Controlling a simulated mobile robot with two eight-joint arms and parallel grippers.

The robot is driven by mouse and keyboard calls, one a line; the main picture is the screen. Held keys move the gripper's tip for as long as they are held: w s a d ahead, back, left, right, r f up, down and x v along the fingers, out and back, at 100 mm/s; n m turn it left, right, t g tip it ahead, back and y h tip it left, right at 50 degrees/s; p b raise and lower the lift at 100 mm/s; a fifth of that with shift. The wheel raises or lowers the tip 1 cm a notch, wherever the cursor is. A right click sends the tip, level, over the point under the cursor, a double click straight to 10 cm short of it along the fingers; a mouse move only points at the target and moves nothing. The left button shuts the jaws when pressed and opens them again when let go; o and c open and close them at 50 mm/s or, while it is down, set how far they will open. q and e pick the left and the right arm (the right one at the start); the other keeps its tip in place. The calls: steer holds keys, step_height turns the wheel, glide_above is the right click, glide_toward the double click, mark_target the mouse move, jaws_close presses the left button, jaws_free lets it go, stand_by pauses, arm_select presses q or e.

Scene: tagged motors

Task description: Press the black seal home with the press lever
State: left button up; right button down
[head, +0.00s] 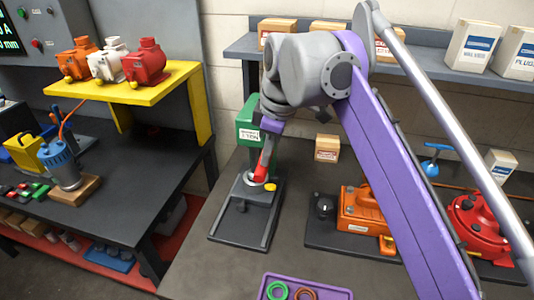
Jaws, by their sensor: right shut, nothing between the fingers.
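The press stands left of centre on the right-hand bench. It has a green upright head (246,122) and a dark grey base (240,222). A red part (261,172), which looks like the lever's grip, shows low in front of the head. My right gripper (264,156) points down at the press, just above the red part. It is shut and empty. I cannot tell whether it touches the red part. The black seal cannot be made out; the hand and red part cover the middle of the press. My left gripper is not in view.
My purple right arm crosses the right half. Behind it are an orange motor (360,208) and a red housing (478,228). A purple tray (345,294) with green and brown rings lies in front. A small box (327,148) stands behind. Bare bench lies between press and tray.

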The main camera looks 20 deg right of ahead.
steer(key=shift+s+a+f+t+h, duration=0.15)
steer(key=shift+f+t+h, duration=0.4)
steer(key=shift+f, duration=0.6)
